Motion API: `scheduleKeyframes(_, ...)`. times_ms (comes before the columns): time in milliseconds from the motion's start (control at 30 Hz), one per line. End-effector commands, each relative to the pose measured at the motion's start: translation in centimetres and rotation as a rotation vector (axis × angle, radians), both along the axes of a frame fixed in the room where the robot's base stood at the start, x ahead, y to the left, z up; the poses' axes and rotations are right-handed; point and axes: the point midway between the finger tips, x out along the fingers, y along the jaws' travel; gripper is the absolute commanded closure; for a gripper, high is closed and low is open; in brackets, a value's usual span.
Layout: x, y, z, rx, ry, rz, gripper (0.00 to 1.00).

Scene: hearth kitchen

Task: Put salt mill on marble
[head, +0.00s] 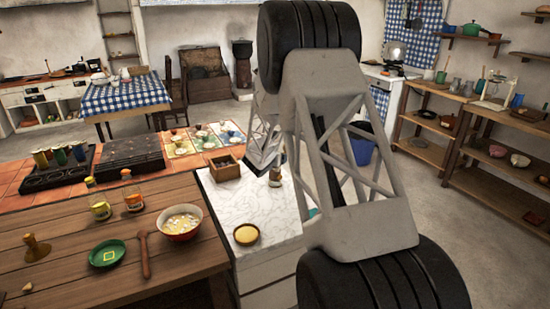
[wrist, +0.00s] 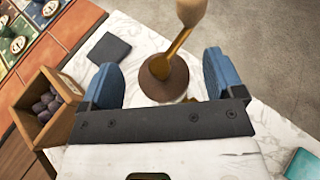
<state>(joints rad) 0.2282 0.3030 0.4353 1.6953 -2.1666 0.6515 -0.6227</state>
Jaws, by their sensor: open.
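The salt mill has a round brown top, a brass crank and a pale knob; in the wrist view (wrist: 160,84) it is between my fingers. In the head view its small body (head: 275,178) shows at the back of the white marble slab (head: 225,205), partly behind my arm. It appears upright on the marble, which also shows in the wrist view (wrist: 130,135). My gripper (wrist: 160,68) is open, with one blue finger on each side of the mill and visible gaps beside its top. The mill's lower body is hidden in the wrist view.
A wooden box (head: 223,172) of dark round things stands left of the mill. A dark square (wrist: 109,48) lies on the marble. A yellow-filled bowl (head: 246,235) is at the marble's front; a teal thing (wrist: 303,165) is at the right. The marble's middle is bare.

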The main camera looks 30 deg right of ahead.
Motion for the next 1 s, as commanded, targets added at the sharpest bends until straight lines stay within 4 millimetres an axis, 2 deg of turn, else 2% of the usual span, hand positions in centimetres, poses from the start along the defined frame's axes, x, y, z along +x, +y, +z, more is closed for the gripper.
scheduleKeyframes(700, -5.4, 5.7, 3.3, 0.0, -0.001, 0.002, 0.13)
scheduleKeyframes(1000, -6.6, 6.9, 4.0, 0.0, 0.0, 0.0, 0.13)
